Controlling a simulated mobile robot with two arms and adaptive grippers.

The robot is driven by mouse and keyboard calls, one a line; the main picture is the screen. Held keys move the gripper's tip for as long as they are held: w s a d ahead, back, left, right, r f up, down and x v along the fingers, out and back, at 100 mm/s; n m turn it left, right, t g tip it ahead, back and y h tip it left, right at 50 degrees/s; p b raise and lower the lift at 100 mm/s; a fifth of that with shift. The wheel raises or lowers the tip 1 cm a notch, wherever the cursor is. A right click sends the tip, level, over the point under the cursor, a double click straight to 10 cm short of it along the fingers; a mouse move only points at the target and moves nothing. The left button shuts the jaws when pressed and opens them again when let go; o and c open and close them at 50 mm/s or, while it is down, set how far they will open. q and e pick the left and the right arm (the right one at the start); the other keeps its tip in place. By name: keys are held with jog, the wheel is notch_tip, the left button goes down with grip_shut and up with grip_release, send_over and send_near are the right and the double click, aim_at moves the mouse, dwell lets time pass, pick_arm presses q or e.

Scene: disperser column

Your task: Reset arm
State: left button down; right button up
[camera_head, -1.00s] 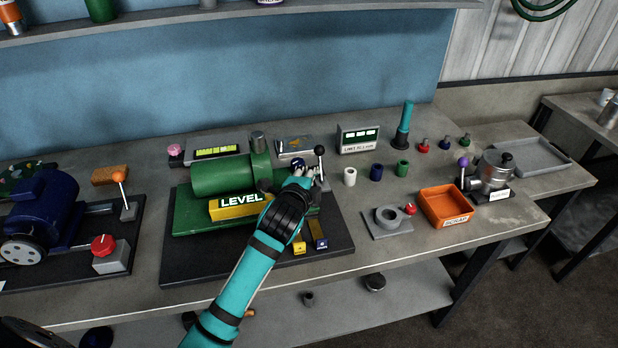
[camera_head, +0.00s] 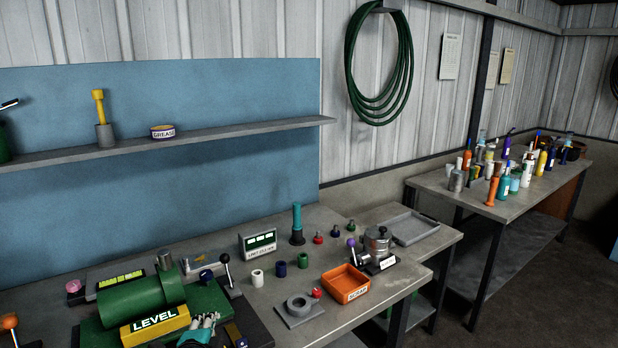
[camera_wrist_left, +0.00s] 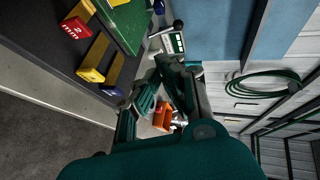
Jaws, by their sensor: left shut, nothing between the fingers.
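My left gripper (camera_head: 204,325) shows at the bottom of the head view, shut and empty. It is just in front of the green machine (camera_head: 132,300) with the yellow LEVEL block (camera_head: 155,326). Its teal fingers also show in the left wrist view (camera_wrist_left: 165,88). A black-knobbed lever (camera_head: 227,272) stands behind and to the right of the gripper, apart from it. Most of my left arm is below the head view's edge. My right gripper is in neither view.
Right of the machine stand a display box (camera_head: 258,243), small coloured sleeves (camera_head: 281,269), a grey ring fixture (camera_head: 299,307), an orange scrap bin (camera_head: 345,283) and a metal pot (camera_head: 377,241). Yellow-ended gauges (camera_wrist_left: 93,72) are near the bench edge. Open floor lies in front.

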pick_arm(q)
jog(key=s+f+n+g+h, duration=0.1)
jog(key=s+f+n+g, duration=0.3)
jog(key=s, duration=0.8)
jog(key=s+d+f+n+g, duration=0.1)
jog(key=s+f+n+g, duration=0.3)
jog(key=s, duration=0.8)
jog(key=s+f+n+g+h, duration=0.15)
jog(key=s+f+n, duration=0.4)
jog(key=s, duration=0.65)
notch_tip(320, 180, down, 31)
jog(key=s+g+b, duration=0.2)
jog(key=b, duration=0.1)
jog(key=s+a+f+g+y+b, duration=0.1)
jog(key=s+a+f, duration=0.1)
jog(key=s+f, duration=1.4)
jog(key=shift+s+a+f+b, duration=0.25)
jog(key=shift+a+f+b, duration=0.05)
jog(key=shift+a, duration=0.05)
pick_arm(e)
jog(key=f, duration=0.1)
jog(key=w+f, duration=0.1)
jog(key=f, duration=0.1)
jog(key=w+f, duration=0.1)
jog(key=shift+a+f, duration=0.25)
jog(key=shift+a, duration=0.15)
